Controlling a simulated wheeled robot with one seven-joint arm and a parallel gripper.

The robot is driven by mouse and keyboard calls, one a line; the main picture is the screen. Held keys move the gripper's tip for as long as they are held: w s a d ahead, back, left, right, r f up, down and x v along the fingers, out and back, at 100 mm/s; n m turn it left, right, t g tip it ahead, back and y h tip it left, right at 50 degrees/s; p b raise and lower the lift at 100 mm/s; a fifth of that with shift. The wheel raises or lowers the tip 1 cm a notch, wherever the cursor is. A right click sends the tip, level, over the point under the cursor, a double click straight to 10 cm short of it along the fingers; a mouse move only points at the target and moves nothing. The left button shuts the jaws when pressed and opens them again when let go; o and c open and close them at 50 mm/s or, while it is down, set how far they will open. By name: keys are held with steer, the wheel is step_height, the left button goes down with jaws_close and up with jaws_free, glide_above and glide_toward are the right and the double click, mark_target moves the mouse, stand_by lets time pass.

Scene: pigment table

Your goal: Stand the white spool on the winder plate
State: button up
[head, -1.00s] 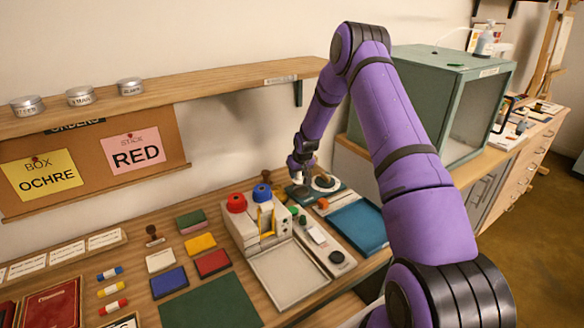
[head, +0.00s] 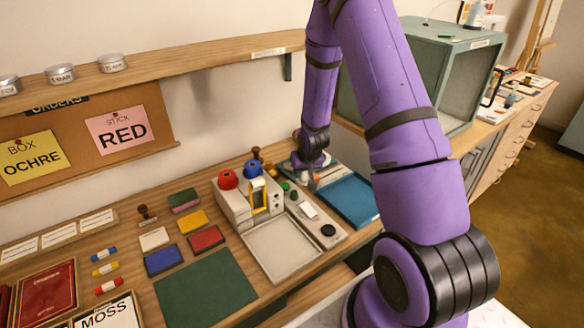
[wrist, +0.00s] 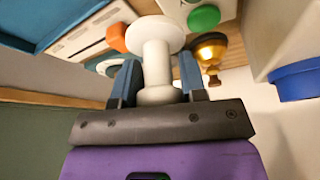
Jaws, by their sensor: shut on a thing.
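My gripper (wrist: 158,80) is shut on the white spool (wrist: 157,62), with one blue finger on each side of its stem. The spool's wide round flange points away from my palm and its other end sits near the palm. In the head view my gripper (head: 306,165) is low at the back of the table, over or beside the winder plate (head: 329,161), and hides much of it. The winder shows partly in the wrist view as a pale ring (wrist: 103,65), left of the spool and behind a finger. I cannot tell whether the spool touches anything.
A blue tray (head: 349,200) lies just in front of the winder. A beige machine (head: 250,204) with red and blue knobs stands to the left. An orange part (wrist: 117,37) and a brass-and-wood stamp (wrist: 209,53) are close to the spool. A green cabinet (head: 433,62) stands at the right.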

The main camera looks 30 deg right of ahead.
steer(key=shift+s+a+r, duration=0.1)
steer(key=shift+s, duration=0.3)
steer(key=w+d, duration=0.1)
steer(key=w, duration=0.4)
steer(key=w+d+f, duration=0.1)
steer(key=w+d, duration=0.1)
steer(key=w, duration=0.3)
steer(key=w+d, duration=0.1)
steer(key=w, duration=0.3)
steer(key=shift+w+d+f, duration=0.2)
steer(key=shift+w+d, duration=0.05)
steer(key=shift+w, duration=0.15)
steer(key=shift+f, duration=1.75)
steer(key=shift+f, duration=0.1)
steer(key=o, duration=0.9)
